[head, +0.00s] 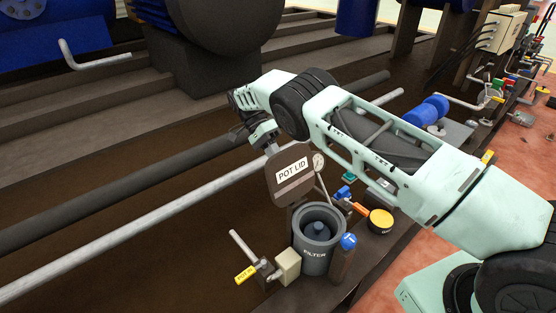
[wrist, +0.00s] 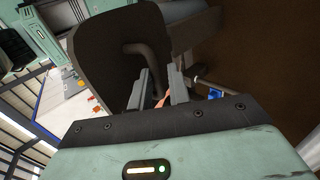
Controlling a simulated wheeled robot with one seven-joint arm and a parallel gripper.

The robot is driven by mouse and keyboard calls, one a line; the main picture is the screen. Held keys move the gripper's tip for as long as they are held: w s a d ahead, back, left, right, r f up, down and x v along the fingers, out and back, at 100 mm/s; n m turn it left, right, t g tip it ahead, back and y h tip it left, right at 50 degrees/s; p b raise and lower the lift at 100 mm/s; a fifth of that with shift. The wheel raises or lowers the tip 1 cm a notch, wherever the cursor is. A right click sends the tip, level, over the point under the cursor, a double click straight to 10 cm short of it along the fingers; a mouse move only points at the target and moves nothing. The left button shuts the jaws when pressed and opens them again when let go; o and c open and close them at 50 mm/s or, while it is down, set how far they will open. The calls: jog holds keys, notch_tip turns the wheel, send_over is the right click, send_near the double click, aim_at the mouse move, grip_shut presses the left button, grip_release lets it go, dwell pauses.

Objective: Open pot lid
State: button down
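The dark brown pot lid (head: 290,175), labelled "POT LID", stands raised and nearly upright above the grey filter pot (head: 318,238). The pot's round mouth is uncovered and a dark core shows inside. My gripper (head: 270,142) is at the lid's upper left edge in the head view, with its fingertips partly hidden. In the wrist view the lid (wrist: 100,60) fills the upper middle, with a curved bar handle (wrist: 148,52) on it. My gripper's fingers (wrist: 160,78) are apart there, with the handle's lower end between or just beyond the tips. Contact cannot be told.
A pressure gauge (head: 318,161) stands just behind the lid. A blue knob (head: 348,241), a yellow-tagged valve (head: 245,275) and a round yellow cap (head: 380,220) surround the pot. Long pipes (head: 150,225) run along the left. Dark floor there is open.

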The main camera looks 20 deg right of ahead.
jog(key=c, duration=1.5)
grip_release()
jog(key=shift+w+a+f, duration=0.25)
jog(key=shift+a+f, duration=0.05)
jog(key=shift+f, duration=0.3)
jog(key=shift+r, duration=0.1)
jog(key=shift+d+r, duration=0.1)
jog(key=shift+r, duration=0.05)
notch_tip(320, 180, up, 10)
jog(key=shift+f+p, duration=0.1)
jog(key=shift+p, duration=0.9)
